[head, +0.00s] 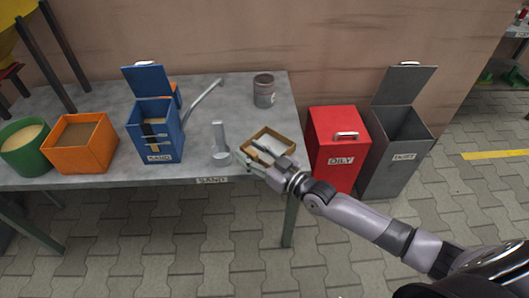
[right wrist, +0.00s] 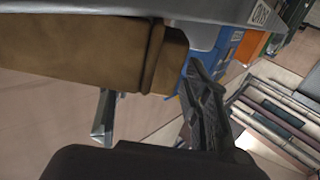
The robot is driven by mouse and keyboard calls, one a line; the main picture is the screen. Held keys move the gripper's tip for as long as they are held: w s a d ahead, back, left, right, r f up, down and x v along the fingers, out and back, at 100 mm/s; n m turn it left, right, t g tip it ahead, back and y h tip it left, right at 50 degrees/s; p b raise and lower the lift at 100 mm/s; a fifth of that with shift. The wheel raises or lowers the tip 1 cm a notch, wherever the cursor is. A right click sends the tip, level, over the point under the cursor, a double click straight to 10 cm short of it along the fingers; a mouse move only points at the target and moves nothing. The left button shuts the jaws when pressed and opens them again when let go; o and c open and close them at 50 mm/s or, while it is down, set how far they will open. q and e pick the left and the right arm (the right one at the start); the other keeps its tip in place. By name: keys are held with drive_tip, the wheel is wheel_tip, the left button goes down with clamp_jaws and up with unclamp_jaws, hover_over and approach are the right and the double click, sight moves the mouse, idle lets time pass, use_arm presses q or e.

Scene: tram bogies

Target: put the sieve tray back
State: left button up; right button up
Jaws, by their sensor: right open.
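The sieve tray (head: 281,134), a shallow tray with a brown wooden frame and a pale inside, lies at the front right of the grey table. Its brown side (right wrist: 90,48) fills the upper left of the right wrist view. My right gripper (head: 248,162) is open at the tray's near left side, and its arm covers part of the front rim. In the right wrist view the two fingers (right wrist: 152,110) stand apart, with nothing clearly held between them. Whether they touch the tray I cannot tell. My left gripper is not in view.
A grey scoop (head: 220,150) lies left of the tray, beside a blue lidded box (head: 165,140). A tin (head: 264,92) stands behind. An orange sand box (head: 82,155) and a green bucket (head: 25,155) stand left. A red bin (head: 335,165) and an open grey bin (head: 390,170) stand right of the table.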

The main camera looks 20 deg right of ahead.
drive_tip(key=shift+w+a, duration=0.1)
drive_tip(key=shift+w, duration=0.1)
drive_tip(key=shift+c, duration=0.4)
clamp_jaws()
